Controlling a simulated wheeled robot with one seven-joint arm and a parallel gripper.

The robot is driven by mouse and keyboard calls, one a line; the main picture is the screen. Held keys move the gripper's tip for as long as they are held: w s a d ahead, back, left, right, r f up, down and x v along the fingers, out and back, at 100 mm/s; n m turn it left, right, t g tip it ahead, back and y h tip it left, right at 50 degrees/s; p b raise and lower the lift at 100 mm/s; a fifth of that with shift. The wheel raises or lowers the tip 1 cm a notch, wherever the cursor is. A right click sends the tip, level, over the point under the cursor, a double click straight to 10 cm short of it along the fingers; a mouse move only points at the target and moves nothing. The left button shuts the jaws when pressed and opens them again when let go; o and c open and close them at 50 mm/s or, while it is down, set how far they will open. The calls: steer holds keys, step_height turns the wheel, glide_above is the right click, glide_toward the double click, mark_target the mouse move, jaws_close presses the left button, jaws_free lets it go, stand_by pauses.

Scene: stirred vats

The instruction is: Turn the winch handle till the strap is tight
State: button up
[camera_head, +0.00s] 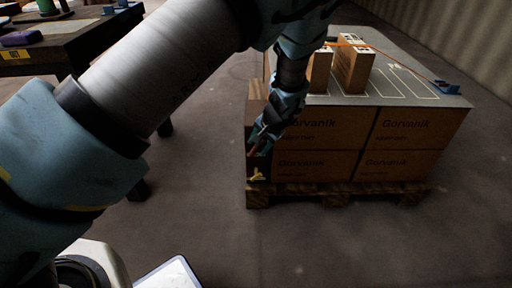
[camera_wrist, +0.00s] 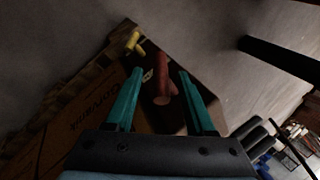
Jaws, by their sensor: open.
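My gripper (camera_head: 262,138) is at the left end face of the loaded pallet, pointing down. In the wrist view its two teal fingers (camera_wrist: 160,72) are apart, one on each side of a red handle (camera_wrist: 164,86), which looks like the winch handle. I cannot tell whether either finger touches it. The winch body is mostly dark and hidden. An orange strap (camera_head: 346,45) runs over the top of the load; how tight it is cannot be told.
Brown Gorvanik cartons (camera_head: 405,128) are stacked on a wooden pallet (camera_head: 350,192). Two upright boxes stand on the grey top sheet (camera_head: 440,98). A yellow part (camera_wrist: 134,42) sits near the red handle. A dark table (camera_head: 85,45) stands at left. The floor in front is clear.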

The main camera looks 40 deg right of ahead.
steer(key=p+v, duration=0.1)
steer(key=v, duration=0.6)
steer(key=shift+s+r, duration=0.1)
steer(key=shift+r, duration=0.05)
